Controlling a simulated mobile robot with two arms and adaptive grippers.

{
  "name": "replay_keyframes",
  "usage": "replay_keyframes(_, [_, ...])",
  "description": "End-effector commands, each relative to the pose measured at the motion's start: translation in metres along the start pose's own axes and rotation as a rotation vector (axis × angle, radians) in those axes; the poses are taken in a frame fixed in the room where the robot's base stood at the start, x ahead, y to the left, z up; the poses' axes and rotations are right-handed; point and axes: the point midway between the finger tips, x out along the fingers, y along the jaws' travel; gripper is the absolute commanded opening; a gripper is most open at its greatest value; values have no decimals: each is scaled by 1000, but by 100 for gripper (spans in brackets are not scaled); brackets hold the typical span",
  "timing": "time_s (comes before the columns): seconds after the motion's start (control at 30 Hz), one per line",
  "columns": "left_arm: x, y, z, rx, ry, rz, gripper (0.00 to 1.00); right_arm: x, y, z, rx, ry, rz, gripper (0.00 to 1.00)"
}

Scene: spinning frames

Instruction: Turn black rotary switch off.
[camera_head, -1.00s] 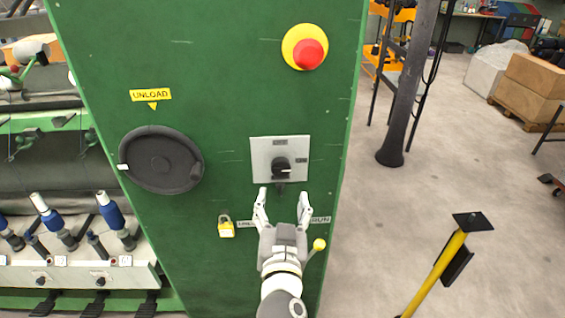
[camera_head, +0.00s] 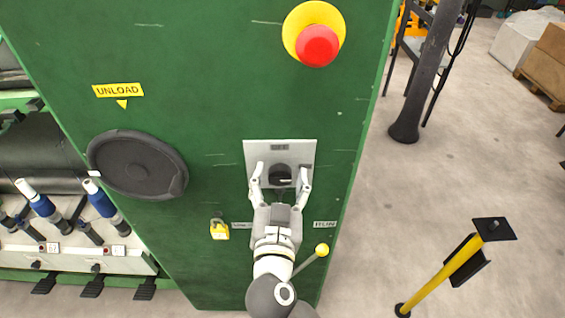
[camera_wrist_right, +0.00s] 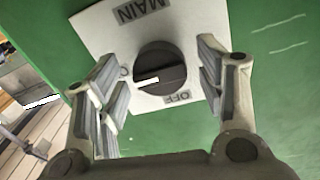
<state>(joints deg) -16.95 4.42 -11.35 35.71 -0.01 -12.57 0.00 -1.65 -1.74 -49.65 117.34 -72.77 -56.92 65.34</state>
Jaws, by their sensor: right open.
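The black rotary switch (camera_head: 280,174) is a round knob on a grey square plate (camera_head: 279,149) on the green machine panel. In the right wrist view the knob (camera_wrist_right: 160,70) shows a white mark on its left side, with a "MAIN" label and an "OFF" label on the plate (camera_wrist_right: 118,45). My right gripper (camera_head: 280,175) is open, with one finger on each side of the knob. In the wrist view the fingers (camera_wrist_right: 160,85) stand apart from the knob with a gap on both sides. My left gripper is not in view.
A red emergency button (camera_head: 317,45) on a yellow base sits above the switch. A black round handwheel (camera_head: 138,165) is to the left. A yellow padlock (camera_head: 219,229) and a yellow-knobbed lever (camera_head: 321,250) are near my right arm. A yellow post (camera_head: 445,272) stands at right.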

Motion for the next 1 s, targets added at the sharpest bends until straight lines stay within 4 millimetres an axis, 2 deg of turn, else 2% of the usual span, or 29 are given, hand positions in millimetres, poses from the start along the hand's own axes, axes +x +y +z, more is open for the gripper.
replay_keyframes(0.4, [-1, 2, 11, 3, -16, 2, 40, -3, 0, 0, 0, 0, 2, 63])
replay_keyframes(0.77, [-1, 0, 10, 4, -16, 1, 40, -2, 0, 0, 0, 0, 2, 18])
replay_keyframes(1.0, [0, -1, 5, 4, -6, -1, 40, -2, 0, 1, -21, 2, 2, 18])
